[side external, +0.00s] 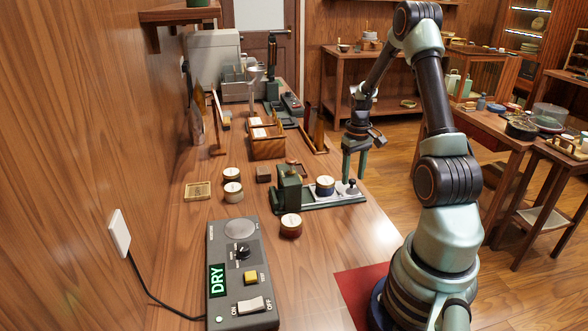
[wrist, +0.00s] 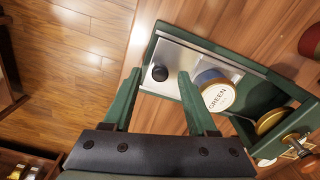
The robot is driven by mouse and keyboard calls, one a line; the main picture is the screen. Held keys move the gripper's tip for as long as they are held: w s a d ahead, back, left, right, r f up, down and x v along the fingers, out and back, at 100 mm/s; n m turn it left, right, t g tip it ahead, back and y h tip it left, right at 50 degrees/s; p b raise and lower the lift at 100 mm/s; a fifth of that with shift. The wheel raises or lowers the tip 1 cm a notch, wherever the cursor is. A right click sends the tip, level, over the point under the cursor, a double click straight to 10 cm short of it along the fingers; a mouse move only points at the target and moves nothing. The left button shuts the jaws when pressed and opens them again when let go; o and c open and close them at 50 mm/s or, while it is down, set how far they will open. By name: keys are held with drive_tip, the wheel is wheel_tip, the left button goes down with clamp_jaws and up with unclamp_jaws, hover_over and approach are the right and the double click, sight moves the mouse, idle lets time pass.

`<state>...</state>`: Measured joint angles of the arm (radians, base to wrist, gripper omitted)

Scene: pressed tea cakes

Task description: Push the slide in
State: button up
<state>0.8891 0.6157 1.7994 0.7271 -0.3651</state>
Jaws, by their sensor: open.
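The slide (wrist: 180,62) is a silver plate in a green-edged base, drawn out from the green press (side external: 288,187). A black knob (wrist: 160,73) stands near its outer end; it also shows in the side view (side external: 351,187). A blue tin with a white lid marked GREEN (wrist: 216,92) sits on the slide between knob and press; it also shows in the side view (side external: 325,186). My gripper (side external: 353,179) is open and empty, pointing down over the knob end. In the wrist view, the knob appears between its green fingertips (wrist: 160,76); contact cannot be told.
A dark tin (side external: 291,226) stands before the press, and two more tins (side external: 232,183) stand left of it. A grey control box reading DRY (side external: 238,275) is in front. A wooden box (side external: 267,142) and racks stand behind. The table's right edge is close to the slide's end.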

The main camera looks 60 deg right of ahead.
drive_tip(key=shift+f, duration=0.25)
clamp_jaws()
idle(1.4)
